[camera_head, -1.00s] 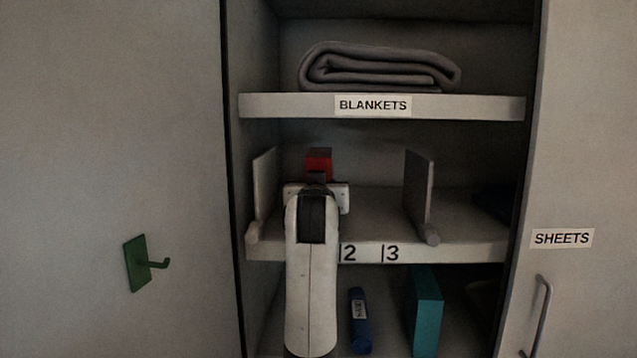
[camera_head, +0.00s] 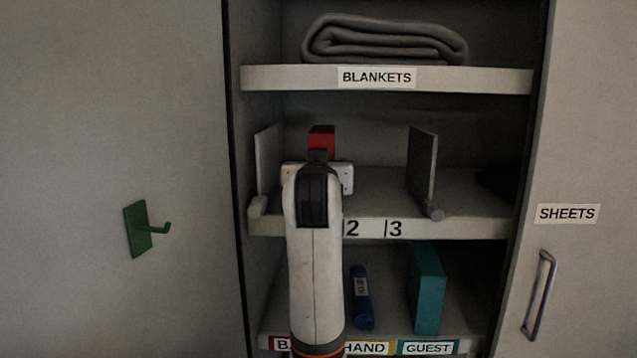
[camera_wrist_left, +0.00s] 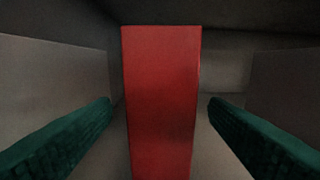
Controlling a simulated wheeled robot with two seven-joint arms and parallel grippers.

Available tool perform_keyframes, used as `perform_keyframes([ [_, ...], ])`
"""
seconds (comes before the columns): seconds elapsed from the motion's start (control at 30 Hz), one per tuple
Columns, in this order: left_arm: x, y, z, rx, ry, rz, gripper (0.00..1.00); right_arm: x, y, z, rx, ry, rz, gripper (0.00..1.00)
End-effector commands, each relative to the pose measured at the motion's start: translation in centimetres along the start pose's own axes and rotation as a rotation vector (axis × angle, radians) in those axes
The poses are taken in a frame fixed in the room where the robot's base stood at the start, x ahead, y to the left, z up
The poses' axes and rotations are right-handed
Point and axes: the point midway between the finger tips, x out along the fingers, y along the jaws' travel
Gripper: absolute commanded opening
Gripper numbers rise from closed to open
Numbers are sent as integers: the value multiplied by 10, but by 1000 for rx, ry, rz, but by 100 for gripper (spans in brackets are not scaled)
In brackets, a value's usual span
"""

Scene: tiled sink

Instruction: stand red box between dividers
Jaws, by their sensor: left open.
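The red box (camera_head: 321,141) is upright at the middle shelf, between the left divider (camera_head: 267,165) and the right divider (camera_head: 423,170), nearer the left one. Its lower part is hidden behind my left gripper (camera_head: 319,163) in the head view, so I cannot see whether it touches the shelf. In the left wrist view the red box (camera_wrist_left: 161,105) stands tall between the two green finger pads of my open left gripper (camera_wrist_left: 160,112). Gaps show on both sides of it. My right gripper is not in view.
The middle shelf (camera_head: 375,205) is bare between box and right divider. A folded blanket (camera_head: 385,40) lies on the shelf above. Below stand a teal box (camera_head: 427,288) and a blue roll (camera_head: 361,298). A green hook (camera_head: 140,229) is on the left panel.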

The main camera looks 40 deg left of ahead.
Motion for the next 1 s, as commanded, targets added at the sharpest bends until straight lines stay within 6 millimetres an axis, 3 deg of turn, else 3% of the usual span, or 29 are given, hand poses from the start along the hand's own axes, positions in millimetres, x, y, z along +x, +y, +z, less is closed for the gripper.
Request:
perform_keyframes([
  [0.03,-12,0,-4,-4,-6,-1,69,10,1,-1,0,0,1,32],
  [0.2,-48,0,-3,-4,-4,-2,69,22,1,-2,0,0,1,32],
  [0.4,-73,0,-1,-2,-2,-1,69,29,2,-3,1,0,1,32],
  [1.0,-79,0,0,-1,0,0,69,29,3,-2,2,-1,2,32],
])
